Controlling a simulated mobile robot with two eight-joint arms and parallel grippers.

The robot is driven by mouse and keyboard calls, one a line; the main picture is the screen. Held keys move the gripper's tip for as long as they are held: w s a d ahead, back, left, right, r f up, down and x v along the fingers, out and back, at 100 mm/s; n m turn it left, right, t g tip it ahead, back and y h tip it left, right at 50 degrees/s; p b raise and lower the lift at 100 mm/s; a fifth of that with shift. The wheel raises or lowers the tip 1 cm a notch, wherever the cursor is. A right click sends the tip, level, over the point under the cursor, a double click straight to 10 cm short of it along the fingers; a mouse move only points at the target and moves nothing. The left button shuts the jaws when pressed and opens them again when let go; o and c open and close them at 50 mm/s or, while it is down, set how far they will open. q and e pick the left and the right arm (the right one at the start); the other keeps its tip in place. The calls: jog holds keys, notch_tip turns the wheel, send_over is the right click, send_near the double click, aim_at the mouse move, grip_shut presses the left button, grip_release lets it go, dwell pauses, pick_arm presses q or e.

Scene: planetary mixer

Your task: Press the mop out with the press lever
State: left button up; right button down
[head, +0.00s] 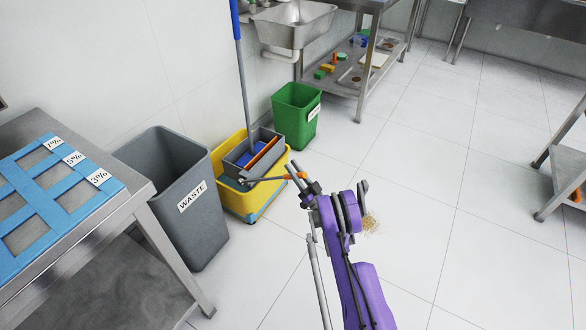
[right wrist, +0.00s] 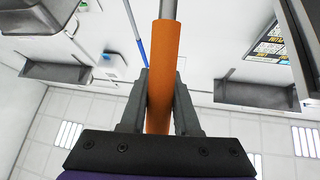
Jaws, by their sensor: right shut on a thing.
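A yellow mop bucket (head: 252,206) with a grey press (head: 238,172) on top stands on the floor in the head view. A mop (head: 242,85) with a grey and blue handle stands nearly upright with its lower end in the press; its head is mostly hidden. The press lever (head: 262,180) sticks out to the right of the press, roughly level. My right gripper (head: 300,177) is at the lever's outer end. In the right wrist view, its fingers (right wrist: 161,100) are shut around the lever's orange grip (right wrist: 161,65). My left gripper is not in view.
A grey waste bin (head: 178,225) stands just left of the bucket, and a green bin (head: 297,115) behind it to the right. A steel table (head: 130,205) is at the left. A sink (head: 292,25) hangs behind.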

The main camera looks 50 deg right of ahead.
jog(key=c, duration=0.7)
grip_release()
jog(key=shift+f, duration=0.1)
jog(key=shift+o, duration=0.2)
jog(key=shift+s, duration=0.1)
jog(key=p+v, duration=0.1)
jog(key=v, duration=0.9)
jog(key=shift+s+f+p, duration=0.2)
jog(key=shift+s+p, duration=0.1)
jog(key=shift+p, duration=0.1)
